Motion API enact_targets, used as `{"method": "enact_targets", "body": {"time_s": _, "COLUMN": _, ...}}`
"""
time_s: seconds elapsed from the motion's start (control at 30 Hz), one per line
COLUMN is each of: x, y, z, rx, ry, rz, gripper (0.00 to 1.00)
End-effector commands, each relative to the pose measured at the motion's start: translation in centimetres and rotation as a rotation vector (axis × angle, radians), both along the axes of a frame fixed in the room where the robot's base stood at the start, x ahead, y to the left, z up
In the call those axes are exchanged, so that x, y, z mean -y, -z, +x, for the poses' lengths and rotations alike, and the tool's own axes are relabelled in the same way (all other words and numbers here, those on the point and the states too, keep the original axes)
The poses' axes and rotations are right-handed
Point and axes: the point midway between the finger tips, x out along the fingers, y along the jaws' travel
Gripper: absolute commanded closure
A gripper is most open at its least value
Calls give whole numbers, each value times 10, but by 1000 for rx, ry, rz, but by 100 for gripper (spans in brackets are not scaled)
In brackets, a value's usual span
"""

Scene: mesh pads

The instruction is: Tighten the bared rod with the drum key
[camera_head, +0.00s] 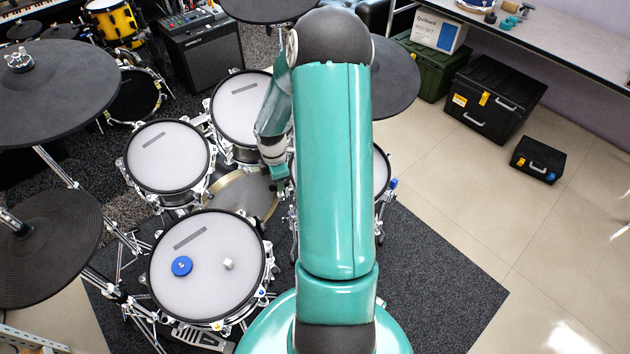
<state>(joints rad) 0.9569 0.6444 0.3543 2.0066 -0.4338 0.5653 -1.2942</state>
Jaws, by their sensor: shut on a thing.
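My gripper (281,185) hangs over the gap between the drums, beside the rims of the upper drum (240,105) and the right drum (381,172). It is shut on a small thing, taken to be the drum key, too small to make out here. I cannot tell whether it touches a rod. The right drum is mostly hidden behind my teal arm. Small tension rods and lugs ring each drum; I cannot pick out the bared rod. A blue round piece (181,266) and a small whitish block (228,264) lie on the front drum (205,290).
The left drum (168,155) and a bronze cymbal (243,195) are close by. Dark cymbal pads (55,95) and metal stands crowd the left. Black cases (493,98) stand at right, below a bench (560,30). The tiled floor (470,190) at right has free room.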

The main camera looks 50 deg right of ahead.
Motion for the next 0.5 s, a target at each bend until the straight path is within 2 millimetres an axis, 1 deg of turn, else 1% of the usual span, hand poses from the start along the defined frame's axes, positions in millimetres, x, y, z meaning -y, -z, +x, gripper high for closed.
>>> {"method": "enact_targets", "body": {"time_s": 0.03, "x": 14, "y": 0, "z": -16, "rx": 1, "ry": -39, "rz": 3, "gripper": 100}}
{"method": "enact_targets", "body": {"time_s": 0.1, "x": 29, "y": 0, "z": -34, "rx": 3, "ry": -116, "rz": 7, "gripper": 100}}
{"method": "enact_targets", "body": {"time_s": 0.23, "x": 49, "y": 0, "z": -64, "rx": 7, "ry": -238, "rz": 12, "gripper": 100}}
{"method": "enact_targets", "body": {"time_s": 0.33, "x": 57, "y": 0, "z": -79, "rx": 9, "ry": -306, "rz": 14, "gripper": 100}}
{"method": "enact_targets", "body": {"time_s": 0.4, "x": 61, "y": 0, "z": -85, "rx": 11, "ry": -334, "rz": 15, "gripper": 100}}
{"method": "enact_targets", "body": {"time_s": 0.5, "x": 63, "y": 0, "z": -88, "rx": 12, "ry": -352, "rz": 14, "gripper": 100}}
